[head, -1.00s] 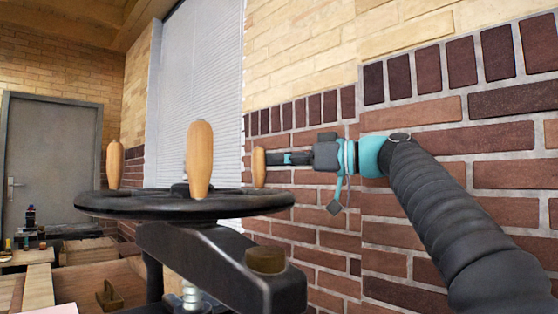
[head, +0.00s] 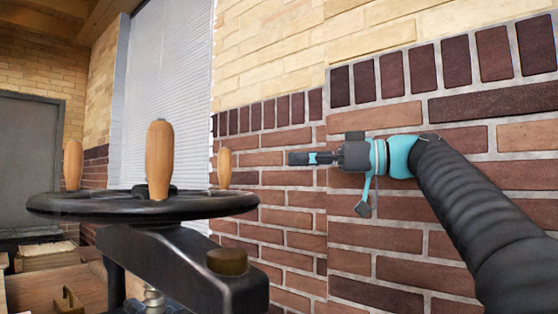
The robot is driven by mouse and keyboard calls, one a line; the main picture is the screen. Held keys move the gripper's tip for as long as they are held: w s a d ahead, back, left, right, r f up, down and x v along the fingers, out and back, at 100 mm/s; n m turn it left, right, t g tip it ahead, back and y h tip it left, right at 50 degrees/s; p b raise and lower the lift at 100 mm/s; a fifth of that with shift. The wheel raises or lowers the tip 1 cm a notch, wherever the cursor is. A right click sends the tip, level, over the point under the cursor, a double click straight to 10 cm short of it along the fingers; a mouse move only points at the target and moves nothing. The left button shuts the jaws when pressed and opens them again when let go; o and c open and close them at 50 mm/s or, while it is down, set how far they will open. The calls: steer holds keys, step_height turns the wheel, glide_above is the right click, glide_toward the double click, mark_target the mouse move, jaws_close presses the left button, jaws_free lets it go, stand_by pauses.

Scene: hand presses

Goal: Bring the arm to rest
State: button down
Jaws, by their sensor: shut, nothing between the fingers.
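My gripper (head: 298,158) is at the end of my dark, ribbed arm, which reaches in from the lower right. It points left in front of the brick wall and is shut and empty. The nearest thing to its left is a wooden handle (head: 225,168) on the black press wheel (head: 145,205). A gap of wall shows between the fingertips and that handle. The other wooden handles, one in front (head: 159,161) and one at the far left (head: 73,166), stand upright on the wheel.
The press's dark metal arm (head: 180,262) juts toward me below the wheel. The brick wall (head: 400,235) stands behind my arm. A window blind (head: 165,100) and a grey door (head: 28,160) are farther back. Wooden benches (head: 45,258) are at the lower left.

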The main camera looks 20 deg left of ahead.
steer(key=shift+d, duration=0.45)
steer(key=shift+f, duration=0.1)
steer(key=s+d+f+m+t+h, duration=0.3)
steer(key=d+f+m+h, duration=0.25)
steer(key=f, duration=0.55)
steer(key=s+d+f+m+t+h, duration=0.35)
steer(key=d+f+m, duration=0.3)
steer(key=f, duration=0.45)
steer(key=s+d+f+m+h, duration=0.2)
steer(key=s+d+f, duration=0.3)
steer(key=f, duration=0.4)
steer(key=s+d+f+m+h, duration=0.2)
steer(key=s+d+f+h, duration=0.2)
steer(key=f, duration=0.5)
steer(key=s+d+f+m+h, duration=0.2)
steer(key=s+d+f, duration=0.4)
steer(key=f, duration=0.3)
steer(key=shift+s+d+f+m+h, duration=0.25)
steer(key=shift+s+d+h, duration=0.2)
steer(key=shift+s, duration=0.4)
steer(key=shift+a+r, duration=0.1)
